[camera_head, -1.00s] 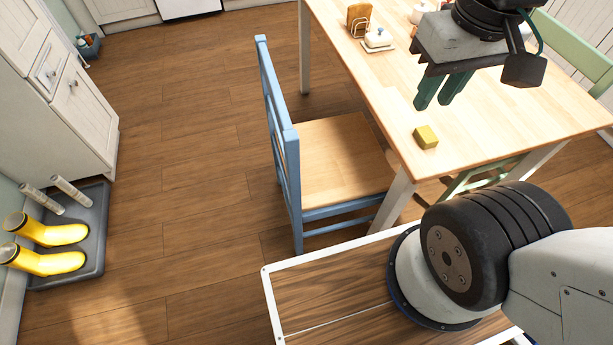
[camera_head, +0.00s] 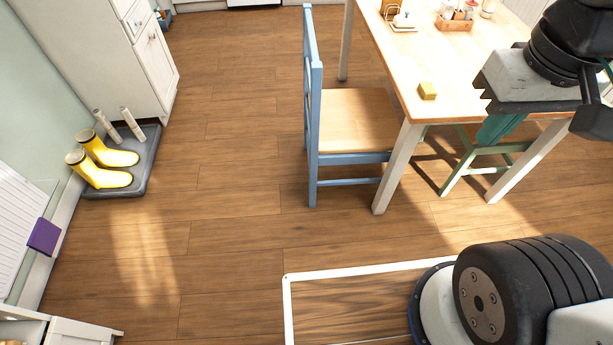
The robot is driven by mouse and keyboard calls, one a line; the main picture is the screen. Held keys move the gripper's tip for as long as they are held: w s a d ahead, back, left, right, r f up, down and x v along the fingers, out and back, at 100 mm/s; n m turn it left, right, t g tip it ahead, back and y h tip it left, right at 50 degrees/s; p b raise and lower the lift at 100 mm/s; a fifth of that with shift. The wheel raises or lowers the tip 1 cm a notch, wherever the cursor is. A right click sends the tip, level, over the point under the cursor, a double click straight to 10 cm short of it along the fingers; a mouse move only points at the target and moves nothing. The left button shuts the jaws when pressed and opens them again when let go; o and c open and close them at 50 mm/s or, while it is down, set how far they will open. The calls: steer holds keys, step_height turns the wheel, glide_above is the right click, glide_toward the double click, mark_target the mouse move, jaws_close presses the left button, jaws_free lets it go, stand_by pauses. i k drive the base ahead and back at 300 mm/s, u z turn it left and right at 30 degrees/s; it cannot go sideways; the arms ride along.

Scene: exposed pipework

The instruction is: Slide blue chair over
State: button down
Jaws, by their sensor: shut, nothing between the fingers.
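The blue chair (camera_head: 313,110) stands upright at the left side of the wooden table (camera_head: 455,75), its seat partly under the tabletop. Its wooden seat (camera_head: 352,118) is bare and its blue backrest faces left. My gripper (camera_head: 494,130) is at the right, pointing down near the table's front edge, well apart from the chair. Its green fingers are together with nothing between them. Some of the chair's far legs are hidden behind the seat and backrest.
A green stool or chair (camera_head: 470,160) is partly under the table. Yellow boots (camera_head: 105,165) stand on a dark tray (camera_head: 145,160) by the left wall. The wooden floor (camera_head: 230,190) left of the chair is clear.

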mark_target(340, 121)
steer(key=u, duration=1.1)
steer(key=i, duration=1.65)
steer(key=z, duration=1)
steer(key=i, duration=0.5)
steer(key=z, duration=0.45)
